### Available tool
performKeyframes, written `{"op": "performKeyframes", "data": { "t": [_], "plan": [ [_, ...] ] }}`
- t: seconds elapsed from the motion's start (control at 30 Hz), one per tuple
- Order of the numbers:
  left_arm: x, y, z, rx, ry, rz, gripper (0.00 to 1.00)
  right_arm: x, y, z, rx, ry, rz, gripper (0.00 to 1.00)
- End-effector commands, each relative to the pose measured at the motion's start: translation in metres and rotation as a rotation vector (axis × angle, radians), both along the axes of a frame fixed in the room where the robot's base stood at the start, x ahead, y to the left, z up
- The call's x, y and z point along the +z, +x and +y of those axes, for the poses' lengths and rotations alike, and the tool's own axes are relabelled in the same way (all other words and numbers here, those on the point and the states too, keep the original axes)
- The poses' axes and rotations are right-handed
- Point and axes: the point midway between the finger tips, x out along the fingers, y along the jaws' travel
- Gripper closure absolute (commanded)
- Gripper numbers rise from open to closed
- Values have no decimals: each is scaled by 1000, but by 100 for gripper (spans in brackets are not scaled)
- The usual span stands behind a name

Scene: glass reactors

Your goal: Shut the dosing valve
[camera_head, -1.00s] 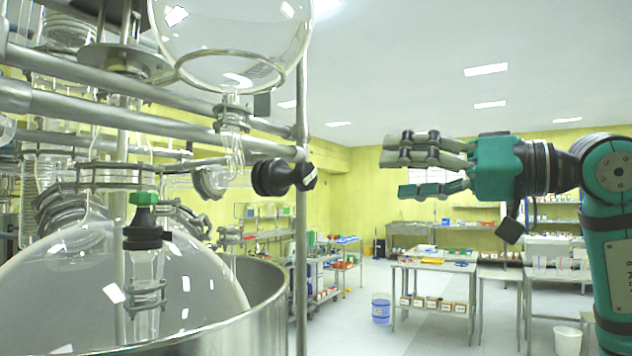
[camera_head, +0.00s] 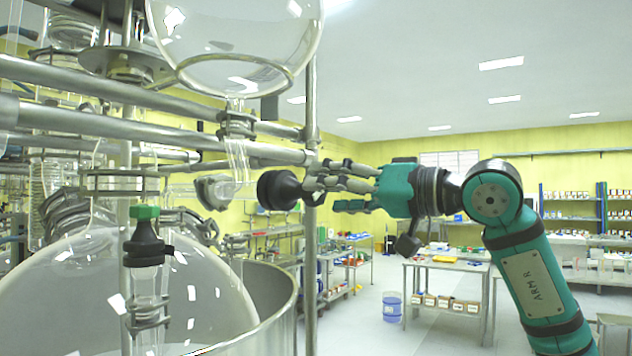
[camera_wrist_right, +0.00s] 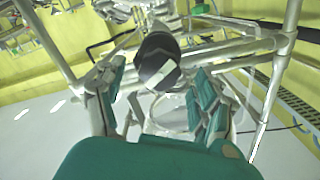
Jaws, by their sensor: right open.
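The dosing valve's black round knob (camera_head: 278,189) sits on the side of the glass outlet below the round flask. Its far right side is partly hidden behind my fingers. In the right wrist view the knob (camera_wrist_right: 158,58) shows a pale bar across its face. My right gripper (camera_head: 320,194) is open, its fingertips just right of the knob. In the wrist view the gripper's fingers (camera_wrist_right: 157,82) stand apart on either side of the knob; I cannot tell whether they touch it. My left gripper is not in view.
A vertical steel post (camera_head: 311,250) stands close by my right fingertips. Horizontal steel rails (camera_head: 150,132) run left of it. A black valve with a green cap (camera_head: 145,235) stands over the large glass vessel (camera_head: 205,290). A work table (camera_head: 445,265) is farther back.

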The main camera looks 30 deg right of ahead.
Motion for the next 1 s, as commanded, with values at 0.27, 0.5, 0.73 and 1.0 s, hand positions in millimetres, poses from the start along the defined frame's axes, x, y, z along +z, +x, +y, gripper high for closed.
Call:
{"op": "performKeyframes", "data": {
  "t": [0.27, 0.5, 0.73, 1.0],
  "plan": [
    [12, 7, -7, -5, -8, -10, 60, 1, 29, 12, 1, 1, 1, 29],
    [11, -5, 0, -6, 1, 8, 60, 0, 32, 13, -1, 0, -1, 29],
    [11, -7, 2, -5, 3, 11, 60, 0, 31, 13, -1, 0, -1, 48],
    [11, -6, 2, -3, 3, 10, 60, 0, 31, 13, -1, 0, -1, 83]
  ]
}}
